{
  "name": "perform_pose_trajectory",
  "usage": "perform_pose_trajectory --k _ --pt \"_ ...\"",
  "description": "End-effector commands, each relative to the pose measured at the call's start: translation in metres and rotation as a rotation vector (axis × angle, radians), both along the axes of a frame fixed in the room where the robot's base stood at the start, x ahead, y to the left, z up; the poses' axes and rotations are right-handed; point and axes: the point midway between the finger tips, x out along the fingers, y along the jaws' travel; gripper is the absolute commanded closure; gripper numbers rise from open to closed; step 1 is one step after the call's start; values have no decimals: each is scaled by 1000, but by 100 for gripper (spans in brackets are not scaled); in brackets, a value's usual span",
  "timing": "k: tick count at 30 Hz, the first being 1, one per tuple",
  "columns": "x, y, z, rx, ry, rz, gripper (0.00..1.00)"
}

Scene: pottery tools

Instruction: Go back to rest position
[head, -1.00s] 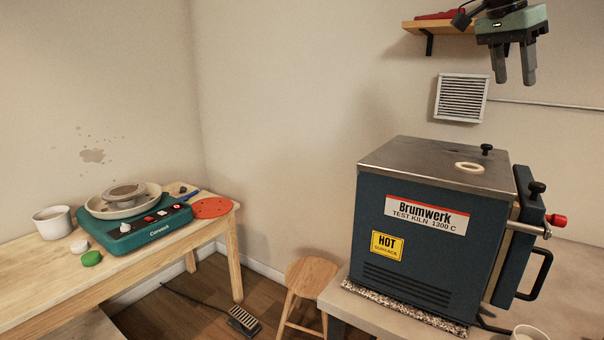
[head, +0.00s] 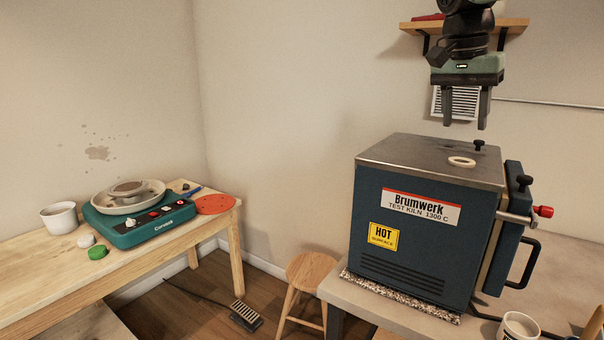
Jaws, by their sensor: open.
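My gripper (head: 465,122) hangs at the upper right, fingers pointing down and spread apart, with nothing between them. In the picture it is above the dark blue kiln (head: 425,225) and in front of the wall vent. The kiln stands on a speckled slab, and its metal top holds a pale ring (head: 461,161) and a small black knob (head: 479,145). The fingertips appear clear of the kiln top.
A wooden table (head: 75,279) at left holds a teal pottery wheel (head: 140,226), a white pot (head: 60,218) and a red disc (head: 214,204). A stool (head: 312,270) and foot pedal (head: 245,316) stand between the tables. A wall shelf (head: 512,27) is behind my arm. A mug (head: 518,326) sits front right.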

Motion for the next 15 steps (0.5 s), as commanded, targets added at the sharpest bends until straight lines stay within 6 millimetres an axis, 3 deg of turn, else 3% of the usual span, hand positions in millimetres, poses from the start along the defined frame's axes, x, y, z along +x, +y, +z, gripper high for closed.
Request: perform_pose_trajectory --k 5,8,12,15 --pt "-44 70 -55 71 61 347 53" --pt "-83 110 -90 109 91 564 53" --pt "-152 152 -138 143 126 854 53" --pt "-207 170 -172 152 147 1048 53"
